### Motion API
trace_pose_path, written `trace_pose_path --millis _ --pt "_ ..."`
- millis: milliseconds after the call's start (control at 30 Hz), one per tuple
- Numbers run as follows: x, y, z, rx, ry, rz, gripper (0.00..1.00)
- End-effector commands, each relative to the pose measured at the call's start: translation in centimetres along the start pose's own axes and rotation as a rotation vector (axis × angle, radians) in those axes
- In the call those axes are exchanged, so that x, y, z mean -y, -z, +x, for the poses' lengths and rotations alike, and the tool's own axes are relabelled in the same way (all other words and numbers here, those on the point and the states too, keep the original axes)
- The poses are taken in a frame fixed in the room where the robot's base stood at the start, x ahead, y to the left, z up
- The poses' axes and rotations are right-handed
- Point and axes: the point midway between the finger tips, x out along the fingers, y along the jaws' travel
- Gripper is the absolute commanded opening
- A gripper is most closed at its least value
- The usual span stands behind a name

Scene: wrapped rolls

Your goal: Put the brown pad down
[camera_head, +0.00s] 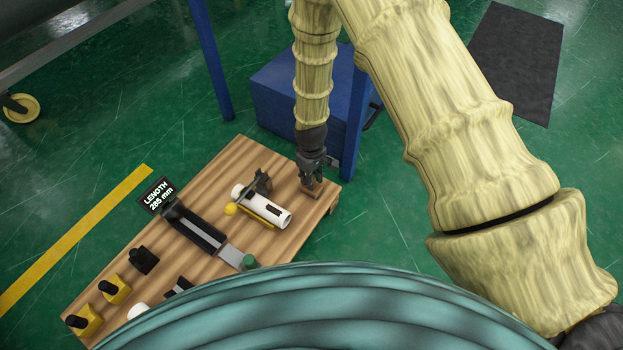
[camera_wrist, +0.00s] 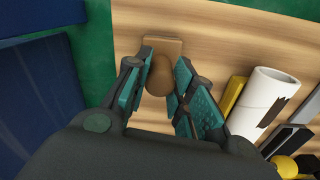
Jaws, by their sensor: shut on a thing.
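The brown pad (camera_wrist: 163,45) has a flat rectangular base and a rounded knob. In the wrist view, the fingers of my gripper (camera_wrist: 159,88) are on either side of the knob, shut on it. In the head view, my gripper (camera_head: 311,180) points down at the right end of the wooden table (camera_head: 220,175), with the brown pad (camera_head: 316,190) below its fingertips. The pad is at the tabletop or very close above it; I cannot tell if it touches. Part of the knob is hidden by the fingers.
A white roll (camera_head: 276,214) lies in a yellow holder left of my gripper. A grey and black measuring bed (camera_head: 205,232) with a length display (camera_head: 158,194) is farther left. A blue box (camera_head: 290,95) and blue post (camera_head: 355,125) stand close behind the table.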

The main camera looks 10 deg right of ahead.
Motion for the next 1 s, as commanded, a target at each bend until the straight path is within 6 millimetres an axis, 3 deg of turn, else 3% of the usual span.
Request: trace_pose_path --millis 233,267,367,767,1000 --pt "0.0 0.0 0.2 0.000 0.000 0.000 0.02" --pt "0.0 0.0 0.2 0.000 0.000 0.000 0.26" --pt "0.0 0.0 0.2 0.000 0.000 0.000 0.44" --pt "0.0 0.0 0.0 -0.001 0.000 0.000 0.46" --pt "0.0 0.1 -3.5 -0.002 -0.001 -0.001 0.46"
